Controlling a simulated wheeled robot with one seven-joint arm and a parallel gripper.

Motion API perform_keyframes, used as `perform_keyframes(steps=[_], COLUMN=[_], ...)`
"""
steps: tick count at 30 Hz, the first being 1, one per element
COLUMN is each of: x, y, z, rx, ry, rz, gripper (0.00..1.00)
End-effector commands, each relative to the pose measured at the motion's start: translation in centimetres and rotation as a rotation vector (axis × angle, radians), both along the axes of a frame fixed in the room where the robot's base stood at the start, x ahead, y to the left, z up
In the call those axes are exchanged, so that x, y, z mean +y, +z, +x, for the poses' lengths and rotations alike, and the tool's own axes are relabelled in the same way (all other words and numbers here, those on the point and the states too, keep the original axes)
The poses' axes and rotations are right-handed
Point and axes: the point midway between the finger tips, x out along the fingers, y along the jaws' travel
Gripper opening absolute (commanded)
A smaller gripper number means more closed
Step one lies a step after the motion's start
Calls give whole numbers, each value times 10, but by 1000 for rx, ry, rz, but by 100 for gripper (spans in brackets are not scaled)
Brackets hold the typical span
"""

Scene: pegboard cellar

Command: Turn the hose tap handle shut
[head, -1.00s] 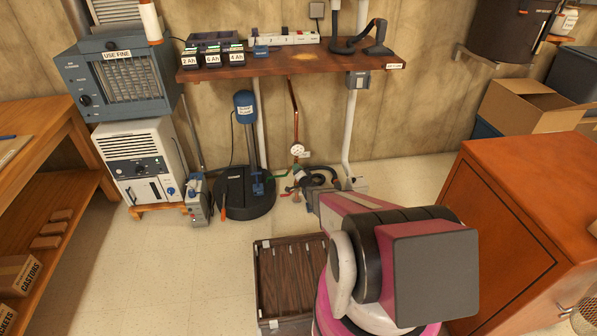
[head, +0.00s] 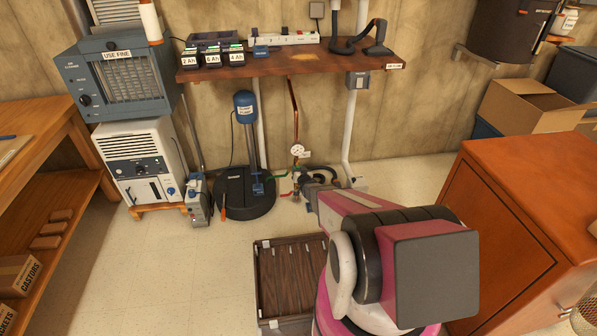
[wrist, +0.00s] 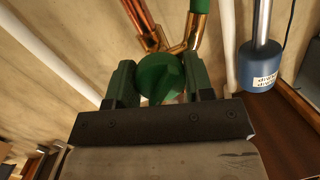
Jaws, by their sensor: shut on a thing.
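The green tap handle (wrist: 160,78) is in the middle of the wrist view, at the end of a brass fitting (wrist: 178,48). My gripper (wrist: 161,82) has a finger on each side of the handle and is shut on it. The handle's raised grip looks slanted in the picture. In the head view, my gripper (head: 301,181) is low by the wall at the foot of the copper pipe (head: 294,110). There the handle is too small and covered to make out. A green hose (head: 281,176) runs left from the tap.
A round gauge (head: 298,150) sits on the pipe just above my gripper. The black sump lid (head: 245,193) with a blue pump (head: 245,107) is to the left. A wooden shelf (head: 300,64) overhangs. A slatted crate (head: 288,276) and an orange cabinet (head: 515,220) flank my arm.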

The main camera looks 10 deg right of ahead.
Motion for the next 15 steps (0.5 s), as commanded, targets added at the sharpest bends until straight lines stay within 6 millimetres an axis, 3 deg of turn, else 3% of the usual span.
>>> perform_keyframes(steps=[15], x=[2], y=[0], z=[-1], rx=[4], ry=[1], rz=[-481], gripper=[24])
